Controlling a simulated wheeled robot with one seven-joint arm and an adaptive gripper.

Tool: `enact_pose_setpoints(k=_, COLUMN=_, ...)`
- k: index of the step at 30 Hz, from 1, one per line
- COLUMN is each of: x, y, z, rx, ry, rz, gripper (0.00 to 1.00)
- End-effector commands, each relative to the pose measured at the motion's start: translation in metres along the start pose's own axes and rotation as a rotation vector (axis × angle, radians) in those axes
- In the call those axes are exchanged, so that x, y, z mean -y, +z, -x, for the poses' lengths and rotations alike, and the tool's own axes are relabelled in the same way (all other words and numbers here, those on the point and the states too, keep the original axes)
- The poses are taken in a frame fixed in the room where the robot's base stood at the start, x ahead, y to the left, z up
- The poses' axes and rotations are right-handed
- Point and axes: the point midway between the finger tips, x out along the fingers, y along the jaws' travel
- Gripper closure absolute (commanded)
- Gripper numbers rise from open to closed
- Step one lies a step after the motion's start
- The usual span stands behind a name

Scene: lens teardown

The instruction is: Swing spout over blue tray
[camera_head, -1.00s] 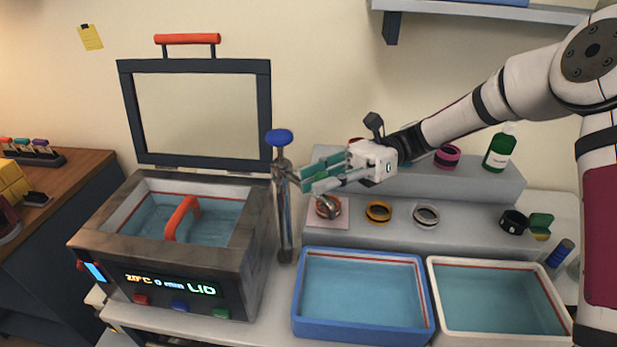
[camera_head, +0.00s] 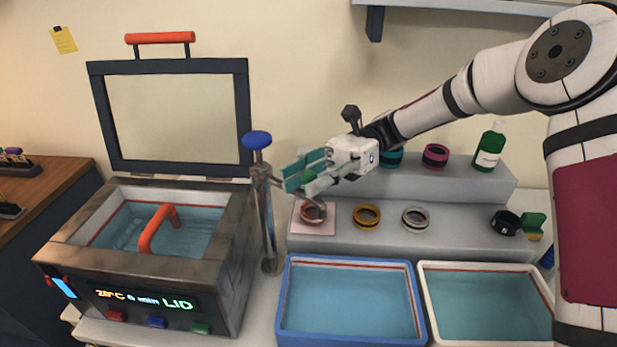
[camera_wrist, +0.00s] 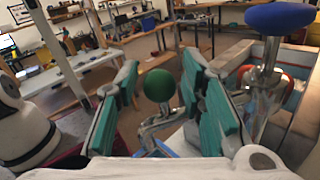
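The metal tap post (camera_head: 266,225) with a blue knob (camera_head: 257,140) stands between the bath and the blue tray (camera_head: 281,305). In the wrist view, the blue knob (camera_wrist: 281,15) is at upper right. A green ball (camera_wrist: 159,84) sits on the bent metal spout (camera_wrist: 152,130). My gripper (camera_head: 303,177) is just right of the post, above the step behind the blue tray. In the wrist view, its teal fingers (camera_wrist: 165,100) stand apart on either side of the ball and spout. Contact is not clear. In the head view, the fingers hide most of the spout.
The bath (camera_head: 150,262) has its lid (camera_head: 175,113) raised, close left of the post. A white tray (camera_head: 423,300) stands right of the blue one. Several rings, including a yellow one (camera_head: 367,216), and a green bottle (camera_head: 489,148) stand on the steps behind.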

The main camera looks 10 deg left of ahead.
Motion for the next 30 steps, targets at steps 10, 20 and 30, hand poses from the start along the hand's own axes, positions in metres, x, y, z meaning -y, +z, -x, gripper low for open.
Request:
enact_pose_setpoints(k=10, x=0.0, y=-0.001, z=0.003, rx=0.0, ry=-0.002, rz=-0.001, gripper=0.58)
enact_pose_setpoints(k=20, x=0.001, y=-0.001, z=0.054, rx=0.001, ry=-0.006, rz=0.002, gripper=0.58)
enact_pose_setpoints(k=30, x=0.0, y=-0.002, z=0.107, rx=0.002, ry=0.002, rz=0.0, gripper=0.58)
